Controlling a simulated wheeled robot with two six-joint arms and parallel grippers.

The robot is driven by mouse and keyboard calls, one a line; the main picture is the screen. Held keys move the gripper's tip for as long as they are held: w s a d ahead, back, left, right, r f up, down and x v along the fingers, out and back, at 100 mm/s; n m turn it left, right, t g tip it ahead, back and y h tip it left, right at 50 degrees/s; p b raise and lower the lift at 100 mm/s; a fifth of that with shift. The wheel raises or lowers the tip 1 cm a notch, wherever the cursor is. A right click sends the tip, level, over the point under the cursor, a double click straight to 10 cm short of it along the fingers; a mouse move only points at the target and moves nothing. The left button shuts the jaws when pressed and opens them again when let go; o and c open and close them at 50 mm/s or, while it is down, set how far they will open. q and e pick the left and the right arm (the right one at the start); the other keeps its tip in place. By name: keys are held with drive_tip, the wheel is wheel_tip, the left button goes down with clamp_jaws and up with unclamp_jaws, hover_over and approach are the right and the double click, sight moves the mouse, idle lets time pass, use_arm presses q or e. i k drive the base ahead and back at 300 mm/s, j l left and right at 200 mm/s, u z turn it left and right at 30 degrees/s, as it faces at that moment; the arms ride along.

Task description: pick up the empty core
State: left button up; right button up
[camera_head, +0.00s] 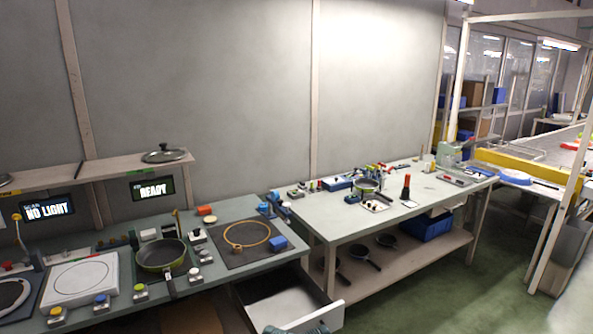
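I cannot pick out an empty core with certainty at this size. A grey-green dispenser-like device (449,155) stands at the far right end of the right workbench (335,208), and its details are too small to read. A tan ring (246,234) lies on a dark mat on the left bench (222,212). A dark frying pan (161,254) with a green side sits left of the mat.
An open drawer (290,306) juts out below the left bench. Small pans (363,253) and a blue bin (427,227) sit on the right workbench's lower shelf. A glass lid (164,154) lies on the wall shelf. Green floor is free at right.

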sight(237, 247)
drive_tip(key=i+l, duration=0.1)
drive_tip(key=i, duration=0.85)
drive_tip(key=j+z, duration=0.35)
drive_tip(key=j, duration=0.7)
drive_tip(key=j+z, duration=0.4)
drive_tip(key=j, duration=0.6)
drive_tip(key=i, duration=0.5)
